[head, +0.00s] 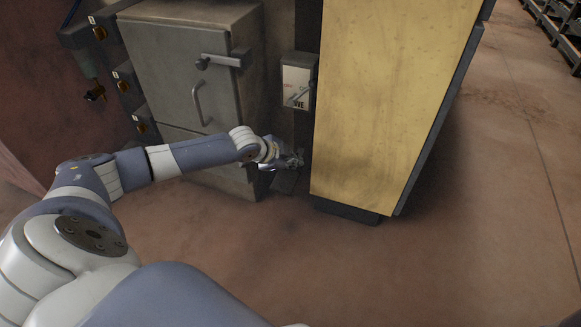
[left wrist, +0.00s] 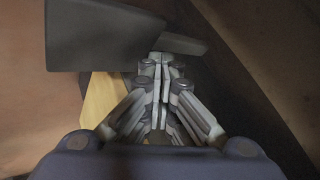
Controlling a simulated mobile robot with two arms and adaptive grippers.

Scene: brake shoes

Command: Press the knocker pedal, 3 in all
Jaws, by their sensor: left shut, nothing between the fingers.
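My left gripper (head: 292,160) is low in the gap between a grey metal cabinet and a tall yellow panel. Its fingers are shut with nothing between them; the closed fingertips show in the left wrist view (left wrist: 161,60). A dark flat piece, which looks like the knocker pedal (head: 284,184), is just below the gripper near the floor. Most of it is in shadow. I cannot tell whether the fingertips touch it or whether it is pressed down. My right gripper is not in view.
The grey cabinet (head: 185,70) with handles stands left of the gripper. The yellow panel (head: 390,90) on a dark base (head: 345,211) stands close on the right. A small labelled box (head: 297,82) is above the gripper. The reddish floor (head: 480,230) is open at the front and right.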

